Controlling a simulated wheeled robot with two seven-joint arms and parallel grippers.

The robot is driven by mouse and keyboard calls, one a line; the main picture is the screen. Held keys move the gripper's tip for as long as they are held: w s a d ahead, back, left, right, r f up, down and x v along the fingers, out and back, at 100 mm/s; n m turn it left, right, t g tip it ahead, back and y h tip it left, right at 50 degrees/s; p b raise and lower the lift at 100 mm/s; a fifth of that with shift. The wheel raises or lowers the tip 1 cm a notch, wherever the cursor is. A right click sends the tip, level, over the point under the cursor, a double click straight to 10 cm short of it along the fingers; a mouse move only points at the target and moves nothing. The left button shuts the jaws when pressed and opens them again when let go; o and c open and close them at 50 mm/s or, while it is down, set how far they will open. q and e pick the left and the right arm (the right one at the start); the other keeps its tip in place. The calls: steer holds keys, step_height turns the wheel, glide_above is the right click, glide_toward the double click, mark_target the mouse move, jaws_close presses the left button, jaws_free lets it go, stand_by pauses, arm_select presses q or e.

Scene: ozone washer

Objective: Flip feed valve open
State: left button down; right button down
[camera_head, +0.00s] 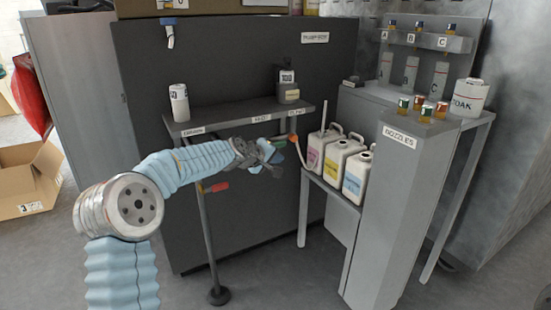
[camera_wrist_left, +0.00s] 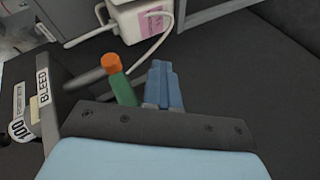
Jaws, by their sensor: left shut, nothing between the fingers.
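My left gripper (camera_head: 277,158) is shut and empty, below the right part of the grey shelf (camera_head: 240,122). In the left wrist view its blue fingers (camera_wrist_left: 162,86) are together, just right of a green handle-like part (camera_wrist_left: 122,90) with an orange end (camera_wrist_left: 110,62). I cannot tell whether they touch. In the head view the green part (camera_head: 279,144) and orange end (camera_head: 293,138) show beside the gripper. The FEED label (camera_head: 261,118) is on the shelf edge, left of the BLEED label (camera_head: 296,111). The feed valve's body is hidden. My right gripper is out of view.
A red handle (camera_head: 216,187) shows below my left forearm. A dark panel (camera_head: 140,90) is behind.

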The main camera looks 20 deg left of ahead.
arm_select(q)
steer(key=shift+d, duration=0.1)
steer(key=s+a+f+b, duration=0.2)
steer(key=s+f+b, duration=0.4)
steer(key=s+f, duration=0.2)
steer(key=shift+s+a+f, duration=0.25)
steer(key=shift+a+f, duration=0.05)
steer(key=shift+f, duration=0.1)
stand_by(0.5)
